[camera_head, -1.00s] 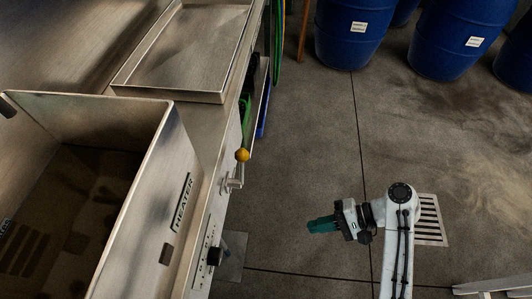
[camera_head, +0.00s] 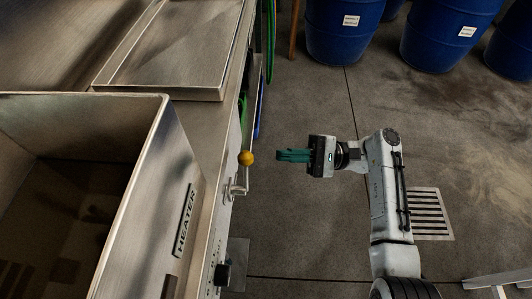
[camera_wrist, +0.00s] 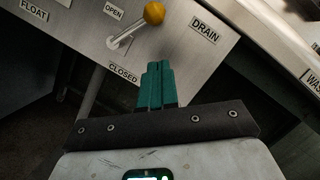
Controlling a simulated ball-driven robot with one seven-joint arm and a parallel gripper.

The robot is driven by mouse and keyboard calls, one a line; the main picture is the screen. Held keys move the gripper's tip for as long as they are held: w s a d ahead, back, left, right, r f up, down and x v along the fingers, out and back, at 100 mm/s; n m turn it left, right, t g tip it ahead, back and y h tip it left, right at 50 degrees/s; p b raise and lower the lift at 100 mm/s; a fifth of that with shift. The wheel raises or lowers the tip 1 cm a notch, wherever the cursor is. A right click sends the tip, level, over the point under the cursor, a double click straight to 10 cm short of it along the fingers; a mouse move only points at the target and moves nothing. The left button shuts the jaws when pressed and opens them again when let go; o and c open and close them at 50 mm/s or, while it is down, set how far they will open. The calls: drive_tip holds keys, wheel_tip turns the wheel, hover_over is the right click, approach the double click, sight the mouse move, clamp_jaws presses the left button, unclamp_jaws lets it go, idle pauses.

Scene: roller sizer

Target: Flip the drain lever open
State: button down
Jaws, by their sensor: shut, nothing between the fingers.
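The drain lever (camera_head: 238,188) is a short metal arm with a yellow ball knob (camera_head: 246,158), on the front face of the steel machine. In the wrist view the lever (camera_wrist: 128,33) slants from its pivot up to the yellow knob (camera_wrist: 154,13), between an OPEN label (camera_wrist: 113,10) and a CLOSED label (camera_wrist: 123,73), with a DRAIN label (camera_wrist: 204,34) to its right. My gripper (camera_head: 279,155) has teal fingers and is shut and empty. It is to the right of the knob, apart from it. In the wrist view my gripper (camera_wrist: 159,66) points toward the lever from below.
The steel tank marked HEATER (camera_head: 186,220) stands left of the lever. A shallow steel tray (camera_head: 172,60) is behind it. A black knob (camera_head: 222,274) sits lower on the front panel. Blue barrels (camera_head: 345,30) stand at the back. The floor (camera_head: 310,220) between is open, with a drain grate (camera_head: 428,212).

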sight(246, 173)
drive_tip(key=s+a+r+p, duration=0.1)
drive_tip(key=s+a+r, duration=0.2)
drive_tip(key=a, duration=0.2)
drive_tip(key=shift+r, duration=0.15)
